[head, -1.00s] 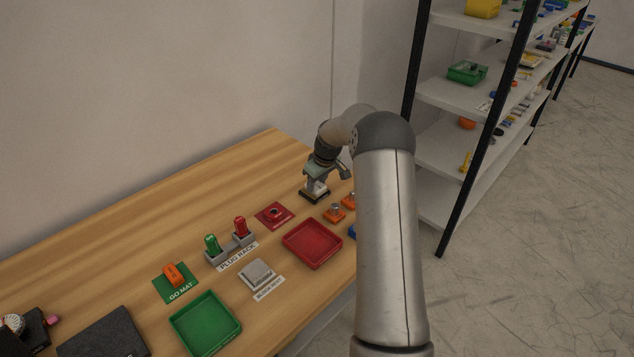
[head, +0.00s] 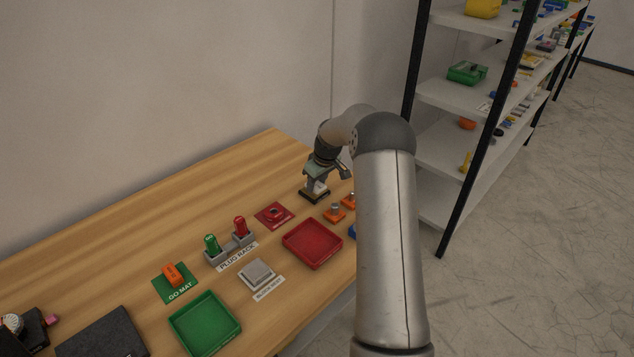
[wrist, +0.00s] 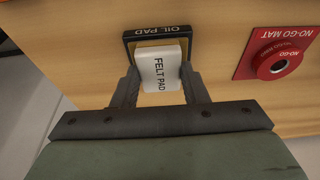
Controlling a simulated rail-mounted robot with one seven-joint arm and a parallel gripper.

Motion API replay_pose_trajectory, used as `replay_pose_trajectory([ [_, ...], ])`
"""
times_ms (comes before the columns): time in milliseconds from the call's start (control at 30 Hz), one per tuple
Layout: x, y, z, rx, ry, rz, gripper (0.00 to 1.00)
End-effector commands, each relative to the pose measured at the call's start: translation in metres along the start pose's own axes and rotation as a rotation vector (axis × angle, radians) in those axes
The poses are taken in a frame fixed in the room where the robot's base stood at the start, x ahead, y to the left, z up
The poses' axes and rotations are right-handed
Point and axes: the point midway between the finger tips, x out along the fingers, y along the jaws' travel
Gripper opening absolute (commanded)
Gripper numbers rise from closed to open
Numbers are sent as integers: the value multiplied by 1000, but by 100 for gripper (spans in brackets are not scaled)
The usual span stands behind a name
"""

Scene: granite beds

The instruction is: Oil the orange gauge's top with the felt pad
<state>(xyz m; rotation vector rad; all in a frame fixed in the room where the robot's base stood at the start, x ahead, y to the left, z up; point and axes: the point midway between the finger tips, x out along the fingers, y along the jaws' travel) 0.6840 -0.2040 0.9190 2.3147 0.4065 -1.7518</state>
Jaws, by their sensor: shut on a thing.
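My gripper (wrist: 157,82) is shut on the white felt pad (wrist: 161,66), with one finger on each side of it. The felt pad is over the oil pad (wrist: 140,36), a black-framed tray with an amber surface; I cannot tell whether they touch. In the head view my gripper (head: 318,178) points down at the oil pad (head: 314,197) near the table's far right end. An orange block (head: 172,274), perhaps the orange gauge, lies on the green go mat (head: 162,292) at the left.
The red no-go mat (head: 268,222) with a round red piece lies near the oil pad. A plug rack (head: 228,255) with green and red plugs, a red tray (head: 300,262), a green tray (head: 207,345) and orange knobbed pieces (head: 335,213) stand around. The table's back is clear.

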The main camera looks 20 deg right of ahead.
Motion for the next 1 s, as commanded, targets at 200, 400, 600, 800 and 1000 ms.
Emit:
replay_pose_trajectory([
  [200,0,-1,1,0,-5,-3,13],
  [400,-16,0,-4,0,-2,-1,13],
  [600,-32,0,-9,0,-1,-1,13],
  [800,-47,0,-13,0,-1,0,13],
  [1000,-63,0,-17,0,-1,-1,13],
])
